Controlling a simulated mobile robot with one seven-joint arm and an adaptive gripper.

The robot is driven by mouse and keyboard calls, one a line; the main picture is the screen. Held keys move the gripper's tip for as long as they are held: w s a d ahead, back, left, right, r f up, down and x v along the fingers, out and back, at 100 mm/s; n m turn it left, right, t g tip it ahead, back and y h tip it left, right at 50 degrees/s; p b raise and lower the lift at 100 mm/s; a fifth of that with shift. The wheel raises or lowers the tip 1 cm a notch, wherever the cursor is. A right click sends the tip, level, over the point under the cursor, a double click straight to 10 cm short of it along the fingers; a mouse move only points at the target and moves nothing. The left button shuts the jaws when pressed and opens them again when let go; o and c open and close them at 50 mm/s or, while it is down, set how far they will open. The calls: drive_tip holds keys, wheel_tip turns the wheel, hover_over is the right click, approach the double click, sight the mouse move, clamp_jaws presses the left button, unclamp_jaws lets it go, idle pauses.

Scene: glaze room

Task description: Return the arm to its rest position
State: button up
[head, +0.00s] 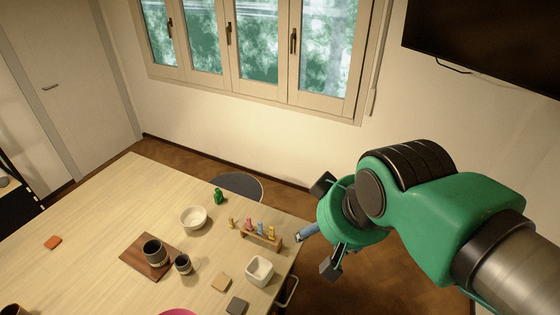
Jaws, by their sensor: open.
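My arm is green with dark joints and comes in from the right edge of the head view. My gripper (328,228) is at its end, over the right edge of the table (90,215). One dark finger shows above and one below the green wrist, wide apart. The gripper is open, and I see nothing held between the fingers. A blue object (306,232) shows just left of the wrist, near the table's edge; I cannot tell whether it touches the gripper.
A wooden rack (262,237) with colored pegs and a white square bowl (260,270) stand near the table's right edge. A chair (240,185) is behind.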

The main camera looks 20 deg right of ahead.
wheel_tip(320, 180, down, 15)
drive_tip(key=b, duration=1.4)
drive_tip(key=shift+r, duration=0.15)
